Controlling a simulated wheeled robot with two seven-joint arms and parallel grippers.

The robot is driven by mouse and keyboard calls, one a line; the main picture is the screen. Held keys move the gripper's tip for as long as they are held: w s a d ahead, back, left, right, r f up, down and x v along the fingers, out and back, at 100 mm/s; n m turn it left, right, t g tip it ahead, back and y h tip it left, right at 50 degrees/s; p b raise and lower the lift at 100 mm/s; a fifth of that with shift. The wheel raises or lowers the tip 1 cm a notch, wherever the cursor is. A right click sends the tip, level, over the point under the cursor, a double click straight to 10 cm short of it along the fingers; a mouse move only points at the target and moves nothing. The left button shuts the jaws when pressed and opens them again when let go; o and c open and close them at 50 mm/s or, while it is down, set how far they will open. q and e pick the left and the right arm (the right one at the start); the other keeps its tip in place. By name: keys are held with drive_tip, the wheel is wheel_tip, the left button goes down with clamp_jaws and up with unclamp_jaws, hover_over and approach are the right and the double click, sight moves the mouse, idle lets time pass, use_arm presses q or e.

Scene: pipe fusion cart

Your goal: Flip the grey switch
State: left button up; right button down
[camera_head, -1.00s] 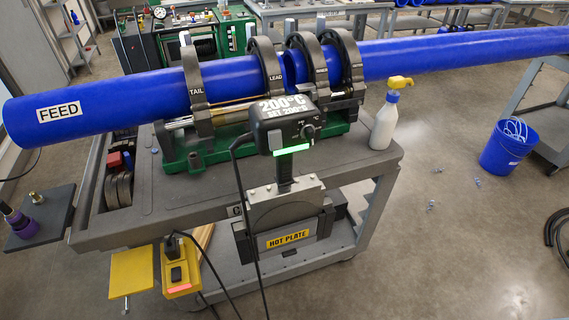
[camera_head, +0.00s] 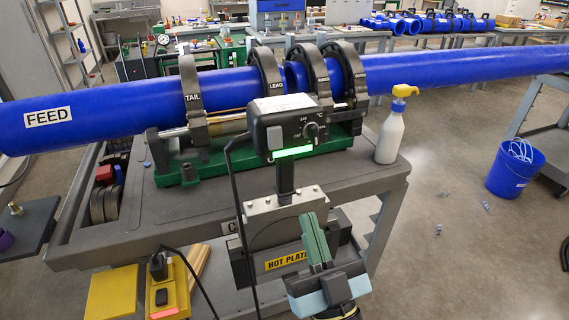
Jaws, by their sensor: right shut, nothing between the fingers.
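A light grey switch (camera_head: 274,138) sits on the front face of the dark control box (camera_head: 262,117), left of a round knob (camera_head: 311,131). A green light strip (camera_head: 293,152) glows below them. The box tops the hot plate unit (camera_head: 268,262) on the cart's front side. My right gripper (camera_head: 312,222), with green fingers, is shut and empty. It is in front of the hot plate unit, below and to the right of the switch, and appears apart from it. It hides part of the "HOT PLATE" label. My left gripper is not in view.
A long blue pipe (camera_head: 110,112) runs through black clamps above the cart (camera_head: 215,214). A spray bottle (camera_head: 389,132) stands on the cart's right corner. A yellow socket box (camera_head: 171,290) and black cables hang at the front. A blue bucket (camera_head: 512,160) stands on the floor.

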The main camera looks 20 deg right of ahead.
sight(278, 137)
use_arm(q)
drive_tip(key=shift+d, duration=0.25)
